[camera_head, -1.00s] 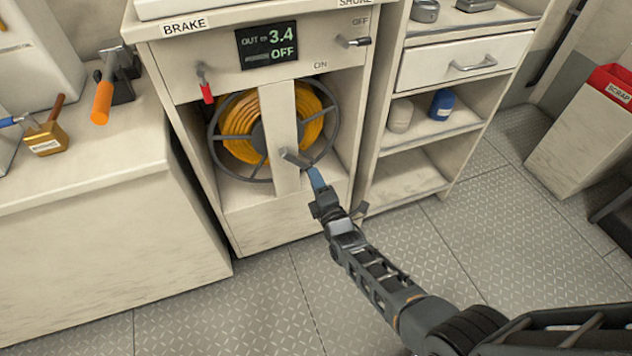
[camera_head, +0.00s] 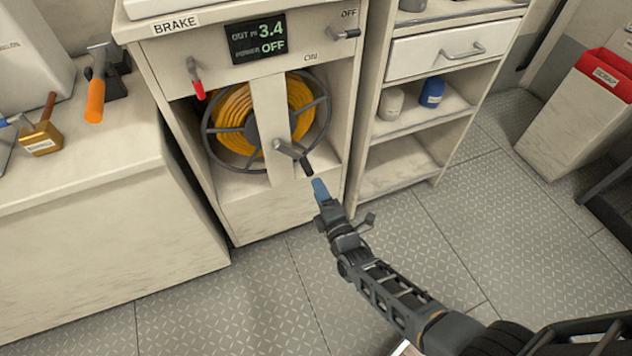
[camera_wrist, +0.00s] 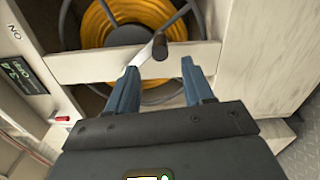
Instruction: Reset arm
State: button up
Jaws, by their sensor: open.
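My gripper (camera_head: 320,187) is in front of the reel cabinet, just below and toward me from the crank handle (camera_head: 307,166). In the wrist view my gripper (camera_wrist: 161,82) has its two blue fingers spread apart with nothing between them. The dark grip of the crank (camera_wrist: 160,46) lies beyond the fingertips and looks apart from them. The yellow hose or cable reel (camera_head: 237,118) sits behind the cabinet's upright bar.
The panel has a display (camera_head: 257,38) reading 3.4 and OFF, and a red brake lever (camera_head: 198,90). A shelf unit (camera_head: 404,178) stands at right. A bin (camera_head: 566,130) is farther right. A workbench (camera_head: 110,200) with tools is at left. The floor (camera_head: 245,300) in front is clear.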

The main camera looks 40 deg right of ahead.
jog(key=shift+s, duration=0.15)
dwell(0.4)
jog(key=s+a+r+m+y+p, duration=0.25)
jog(key=s+r, duration=0.35)
jog(key=s, duration=0.5)
jog(key=s+a+r+m+y+p, duration=0.15)
jog(key=s+r+m, duration=0.35)
jog(key=s, duration=0.7)
jog(key=s+a+r+m+p, duration=0.1)
jog(key=s+r, duration=0.3)
jog(key=r, duration=0.4)
jog(key=s+a+r+m+g+y+p, duration=0.1)
jog(key=s+a+r+m, duration=0.3)
jog(key=r, duration=0.5)
jog(key=s+a+r+m+g+p, duration=0.1)
jog(key=s+a+r+m, duration=0.1)
jog(key=s+r, duration=0.3)
notch_tip(320, 180, up, 4)
jog(key=shift+a+m+y, duration=0.15)
jog(key=shift+m+y, duration=0.15)
jog(key=shift+m, duration=0.25)
